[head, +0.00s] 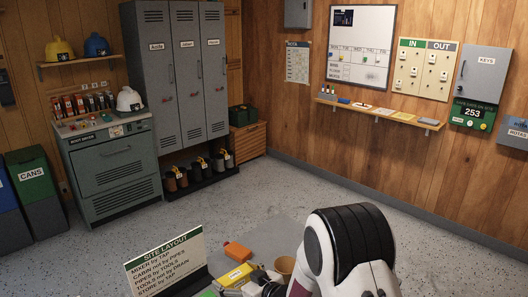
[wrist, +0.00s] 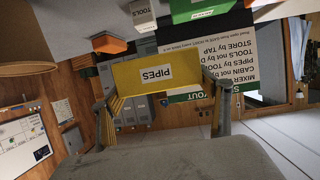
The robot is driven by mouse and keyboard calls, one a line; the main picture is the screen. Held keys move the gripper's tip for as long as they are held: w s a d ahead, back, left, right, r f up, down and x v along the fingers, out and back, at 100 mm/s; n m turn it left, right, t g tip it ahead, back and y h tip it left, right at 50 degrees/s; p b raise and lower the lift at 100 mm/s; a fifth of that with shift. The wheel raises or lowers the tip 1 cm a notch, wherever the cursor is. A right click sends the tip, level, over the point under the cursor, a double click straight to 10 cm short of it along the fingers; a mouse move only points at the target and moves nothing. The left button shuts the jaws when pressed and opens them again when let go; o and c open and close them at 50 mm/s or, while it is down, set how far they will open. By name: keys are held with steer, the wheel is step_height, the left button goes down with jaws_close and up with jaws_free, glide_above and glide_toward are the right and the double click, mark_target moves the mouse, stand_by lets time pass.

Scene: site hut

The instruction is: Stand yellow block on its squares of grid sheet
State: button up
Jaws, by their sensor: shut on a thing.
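The yellow block (wrist: 157,75), labelled PIPES, sits between the two fingers of my gripper (wrist: 162,92) in the wrist view. The fingers are shut on its two ends. In the head view the yellow block (head: 235,275) shows at the bottom middle, with my gripper (head: 257,281) at its right, partly hidden by my arm. I cannot make out the grid sheet or its squares in either view. I cannot tell whether the block touches anything below it.
A green block (wrist: 195,9) is close by. A site layout sign (head: 166,262) stands at the left. A tan cup (head: 285,265) stands near my arm.

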steer(key=w+d+r+m+t+h, duration=0.2)
steer(key=w+d+r+m+h, duration=0.15)
steer(key=d+r, duration=0.65)
steer(key=s+d+r+m+h, duration=0.2)
steer(key=s+d, duration=0.1)
steer(key=d, duration=0.5)
steer(key=s+d+r+m+t+h, duration=0.1)
steer(key=s+d+m+h, duration=0.1)
steer(key=d, duration=0.6)
steer(key=shift+s+r+m+h, duration=0.35)
steer(key=shift+s+r+h, duration=0.1)
steer(key=shift+h, duration=0.3)
